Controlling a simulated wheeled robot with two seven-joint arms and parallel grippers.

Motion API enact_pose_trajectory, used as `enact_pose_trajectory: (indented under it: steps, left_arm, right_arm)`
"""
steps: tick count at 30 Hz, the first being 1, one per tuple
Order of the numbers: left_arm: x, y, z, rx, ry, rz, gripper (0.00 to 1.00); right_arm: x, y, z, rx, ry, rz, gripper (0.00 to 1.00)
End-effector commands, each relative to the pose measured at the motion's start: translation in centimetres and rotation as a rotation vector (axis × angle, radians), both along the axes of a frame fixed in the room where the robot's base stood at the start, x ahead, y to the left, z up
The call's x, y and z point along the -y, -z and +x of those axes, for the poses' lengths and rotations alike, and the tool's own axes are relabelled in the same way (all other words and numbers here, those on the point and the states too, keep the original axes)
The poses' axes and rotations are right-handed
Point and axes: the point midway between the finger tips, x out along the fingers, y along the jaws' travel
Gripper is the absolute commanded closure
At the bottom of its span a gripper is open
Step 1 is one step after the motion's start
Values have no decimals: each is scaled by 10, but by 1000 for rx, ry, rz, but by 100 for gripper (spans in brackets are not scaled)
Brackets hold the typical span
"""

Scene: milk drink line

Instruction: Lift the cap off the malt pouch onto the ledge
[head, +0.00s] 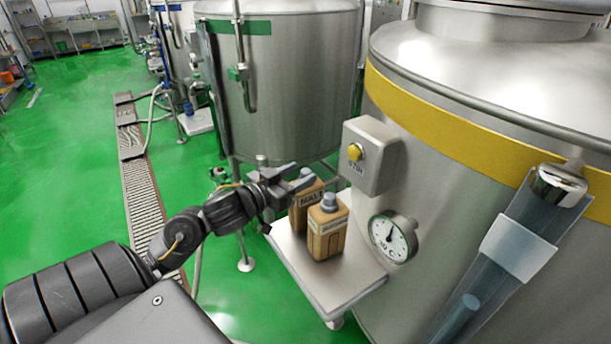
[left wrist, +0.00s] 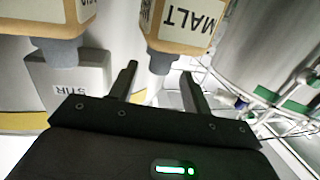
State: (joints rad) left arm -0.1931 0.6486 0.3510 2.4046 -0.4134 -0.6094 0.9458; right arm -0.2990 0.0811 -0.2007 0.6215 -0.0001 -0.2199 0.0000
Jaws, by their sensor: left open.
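The malt pouch (head: 299,216), brown with a white label, stands at the back of the pale ledge (head: 346,287). My left gripper (head: 304,175) is open at its top, and the fingers partly cover its cap in the head view. In the left wrist view, which is upside down, the malt pouch (left wrist: 186,27) has its pale grey cap (left wrist: 160,63) between the open fingers (left wrist: 160,72). I cannot tell whether they touch it. The ledge's front part is bare. My right gripper is not in view.
A second brown pouch (head: 327,240) with a grey cap (head: 329,201) stands close in front of the malt pouch. A grey STIR box (head: 373,157) with a yellow button and a round gauge (head: 392,238) are on the large tank (head: 450,200) beside the ledge.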

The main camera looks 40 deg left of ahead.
Motion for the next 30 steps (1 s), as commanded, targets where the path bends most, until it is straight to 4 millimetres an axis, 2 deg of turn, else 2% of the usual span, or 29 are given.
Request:
enact_pose_trajectory:
  steps: [1,6,14,25,30]
  left_arm:
    - [1,-4,8,3,-1,-4,52]
    - [3,0,26,0,0,-2,52]
    - [3,2,28,-1,0,2,52]
    - [3,2,28,-1,0,1,99]
    - [3,1,28,-1,0,1,100]
  right_arm:
    - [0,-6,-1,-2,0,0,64]
    - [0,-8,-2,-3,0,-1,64]
    - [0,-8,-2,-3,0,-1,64]
    - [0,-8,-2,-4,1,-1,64]
    - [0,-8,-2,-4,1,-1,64]
